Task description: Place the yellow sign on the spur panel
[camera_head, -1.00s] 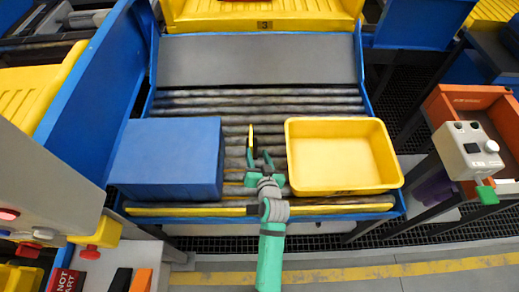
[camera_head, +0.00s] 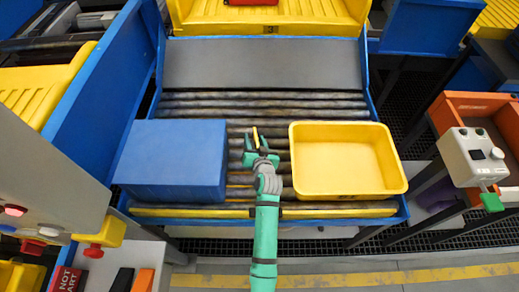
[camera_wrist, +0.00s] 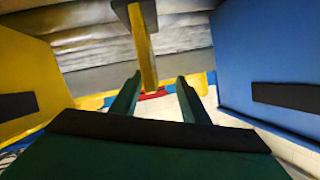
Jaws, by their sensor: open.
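The yellow sign (camera_head: 256,138) shows thin and nearly edge-on above the rollers, between the blue box and the yellow tote. In the wrist view it is a narrow yellow strip (camera_wrist: 146,62) with a dark top, just past my fingertips. My gripper (camera_head: 260,152) is open, with its green fingers around the sign's near end; I cannot tell whether they touch it. In the wrist view my fingers (camera_wrist: 157,88) stand apart. Grey button panels stand at the left (camera_head: 45,165) and right (camera_head: 474,156); I cannot tell which is the spur panel.
The blue box (camera_head: 170,162) stands close left of my gripper, and the yellow tote (camera_head: 345,190) close right. Bare rollers (camera_head: 260,103) lie behind. A yellow-topped rail (camera_head: 200,212) edges the front. A red tray (camera_head: 251,2) shows at the top. An orange bin (camera_head: 452,108) is at right.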

